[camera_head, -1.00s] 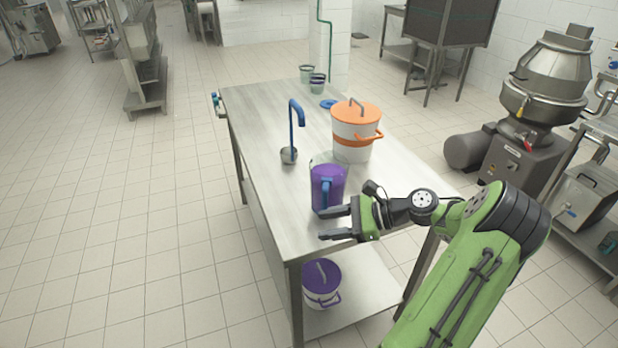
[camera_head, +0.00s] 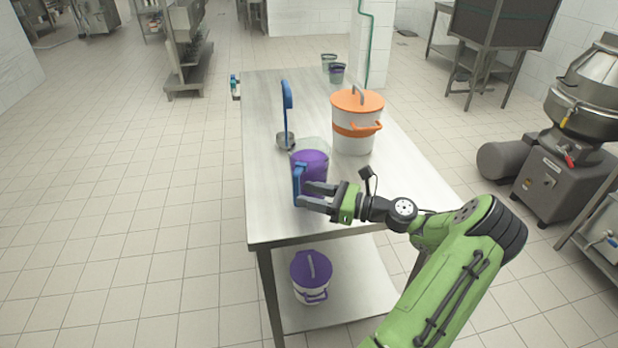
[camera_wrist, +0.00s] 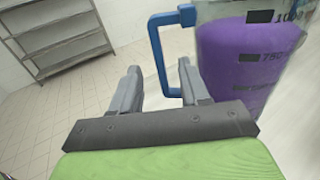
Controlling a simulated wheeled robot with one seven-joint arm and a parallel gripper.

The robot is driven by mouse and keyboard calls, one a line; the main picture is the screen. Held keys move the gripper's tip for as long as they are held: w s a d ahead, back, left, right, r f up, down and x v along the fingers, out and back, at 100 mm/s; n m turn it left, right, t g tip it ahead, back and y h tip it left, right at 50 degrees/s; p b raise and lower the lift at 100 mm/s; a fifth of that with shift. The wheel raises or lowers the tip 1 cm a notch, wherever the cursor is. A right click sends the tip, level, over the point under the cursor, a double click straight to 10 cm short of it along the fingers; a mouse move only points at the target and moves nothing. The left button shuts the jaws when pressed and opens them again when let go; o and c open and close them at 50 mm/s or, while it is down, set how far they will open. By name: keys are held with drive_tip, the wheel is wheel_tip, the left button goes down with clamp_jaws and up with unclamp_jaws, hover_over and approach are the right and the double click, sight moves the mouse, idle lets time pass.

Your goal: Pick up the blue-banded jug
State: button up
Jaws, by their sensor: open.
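A clear measuring jug (camera_head: 310,165) with purple contents and a blue handle (camera_head: 297,185) stands upright on the steel table. I see no separate blue band on it. In the wrist view the jug (camera_wrist: 245,60) is at the upper right, with its blue handle (camera_wrist: 156,50) to its left. My gripper (camera_head: 305,195) is open beside the jug's near side, at the handle. In the wrist view the handle shows between the two fingers of my gripper (camera_wrist: 158,72), with a gap to the left finger. The right finger partly covers the handle's lower end.
A white bucket with an orange lid and band (camera_head: 354,135) stands behind the jug. A blue-handled ladle (camera_head: 287,110) is at back left. Two cups (camera_head: 337,73) stand at the far end. A purple-lidded bucket (camera_head: 311,280) is on the lower shelf.

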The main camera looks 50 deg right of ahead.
drive_tip(key=b+x, duration=0.2)
drive_tip(key=x, duration=0.4)
drive_tip(key=shift+f, duration=0.1)
drive_tip(key=shift+s+d, duration=0.1)
clamp_jaws()
idle(1.0)
drive_tip(key=shift+r, duration=0.3)
